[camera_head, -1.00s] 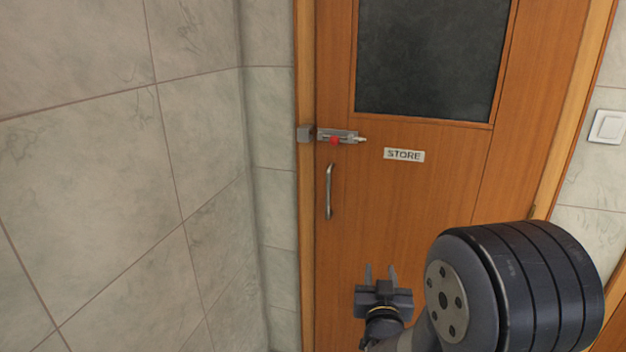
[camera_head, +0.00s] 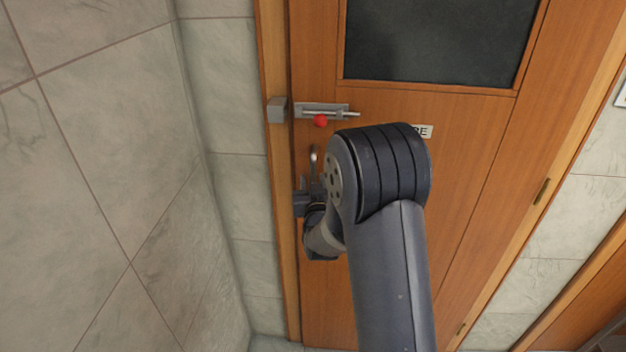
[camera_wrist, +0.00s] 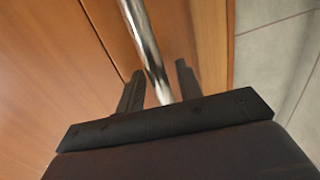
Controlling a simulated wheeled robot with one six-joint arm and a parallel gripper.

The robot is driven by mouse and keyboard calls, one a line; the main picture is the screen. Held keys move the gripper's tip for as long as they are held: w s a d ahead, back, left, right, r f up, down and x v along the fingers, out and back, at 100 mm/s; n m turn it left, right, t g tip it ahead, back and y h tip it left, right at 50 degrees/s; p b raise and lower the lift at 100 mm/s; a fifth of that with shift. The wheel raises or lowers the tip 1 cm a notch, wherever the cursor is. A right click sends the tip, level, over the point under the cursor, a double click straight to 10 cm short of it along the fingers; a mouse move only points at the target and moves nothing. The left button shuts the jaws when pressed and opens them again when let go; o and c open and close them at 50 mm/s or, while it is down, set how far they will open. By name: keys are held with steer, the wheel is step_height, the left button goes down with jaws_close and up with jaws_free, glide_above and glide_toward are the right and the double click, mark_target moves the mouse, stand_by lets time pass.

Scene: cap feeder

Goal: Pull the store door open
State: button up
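The brown wooden store door (camera_head: 455,165) appears shut in its frame. Its silver bar handle (camera_head: 314,158) is partly hidden by my arm in the head view. My gripper (camera_head: 308,188) is at the handle's lower part. In the wrist view, the handle (camera_wrist: 143,40) runs between the two fingers of my gripper (camera_wrist: 158,69). They are open around it, with a gap showing on each side. Above the handle is a slide bolt (camera_head: 328,110) with a red knob (camera_head: 320,121). A grey keeper (camera_head: 277,110) sits on the frame. No rod shows between bolt and keeper.
A tiled wall (camera_head: 110,170) stands close on the left of the door frame (camera_head: 273,200). Hinges (camera_head: 541,191) show on the door's right side. The STORE sign (camera_head: 425,131) is partly covered by my arm. A dark window (camera_head: 435,40) fills the upper door.

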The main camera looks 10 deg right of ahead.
jaws_close()
stand_by(0.4)
